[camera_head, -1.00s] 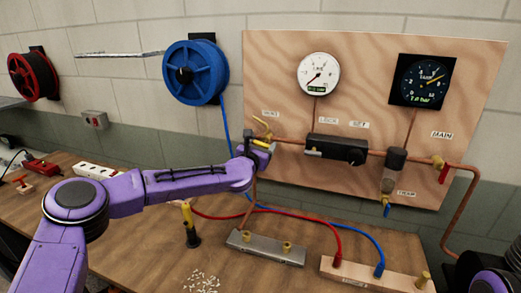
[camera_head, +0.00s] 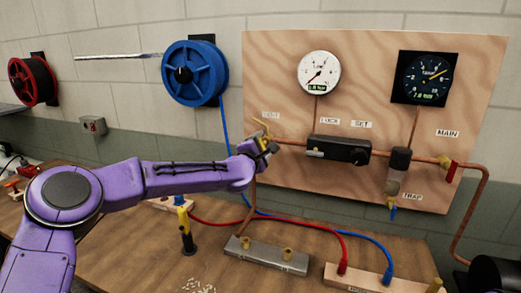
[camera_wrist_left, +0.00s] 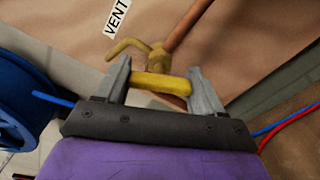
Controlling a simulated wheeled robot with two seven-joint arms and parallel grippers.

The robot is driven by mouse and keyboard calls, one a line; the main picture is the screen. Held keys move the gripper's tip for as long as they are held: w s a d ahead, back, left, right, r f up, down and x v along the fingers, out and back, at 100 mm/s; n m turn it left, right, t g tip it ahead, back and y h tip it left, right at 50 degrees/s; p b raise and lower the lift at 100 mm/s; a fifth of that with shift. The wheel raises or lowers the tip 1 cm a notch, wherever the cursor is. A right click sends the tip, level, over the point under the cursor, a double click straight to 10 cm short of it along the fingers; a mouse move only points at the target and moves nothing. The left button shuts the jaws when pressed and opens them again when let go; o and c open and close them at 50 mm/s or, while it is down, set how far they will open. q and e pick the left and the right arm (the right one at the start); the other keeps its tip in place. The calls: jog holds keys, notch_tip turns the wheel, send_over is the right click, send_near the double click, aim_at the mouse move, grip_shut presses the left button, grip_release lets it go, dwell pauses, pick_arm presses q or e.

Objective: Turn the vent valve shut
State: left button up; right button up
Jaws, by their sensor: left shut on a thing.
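The vent valve (camera_head: 262,129) is a small yellow-brass fitting at the left end of the copper pipe, low on the plywood board. In the left wrist view its brass body (camera_wrist_left: 157,59) sits at the pipe end, with a thin bent yellow spout to its left. My left gripper (camera_head: 267,147) is at the valve. In the left wrist view its two grey fingers (camera_wrist_left: 160,84) are shut on the yellow handle (camera_wrist_left: 160,81), which lies crosswise between them. In the head view my gripper hides part of the valve. My right gripper is not in view.
Two gauges (camera_head: 319,72) and a black regulator (camera_head: 339,149) are on the board. A red-handled main valve (camera_head: 451,170) is at right. A blue hose reel (camera_head: 195,73) hangs left. Red and blue hoses cross the bench (camera_head: 225,245) below my arm.

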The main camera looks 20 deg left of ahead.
pick_arm(q)
jog(key=m, duration=0.4)
jog(key=shift+m+b, duration=0.3)
jog(key=shift+m, duration=0.1)
dwell(0.5)
jog(key=o, duration=1)
jog(key=shift+o, duration=0.2)
jog(key=s+b, duration=0.3)
jog(key=s, duration=0.7)
jog(key=shift+s+a+b, duration=0.25)
jog(key=shift+b, duration=0.15)
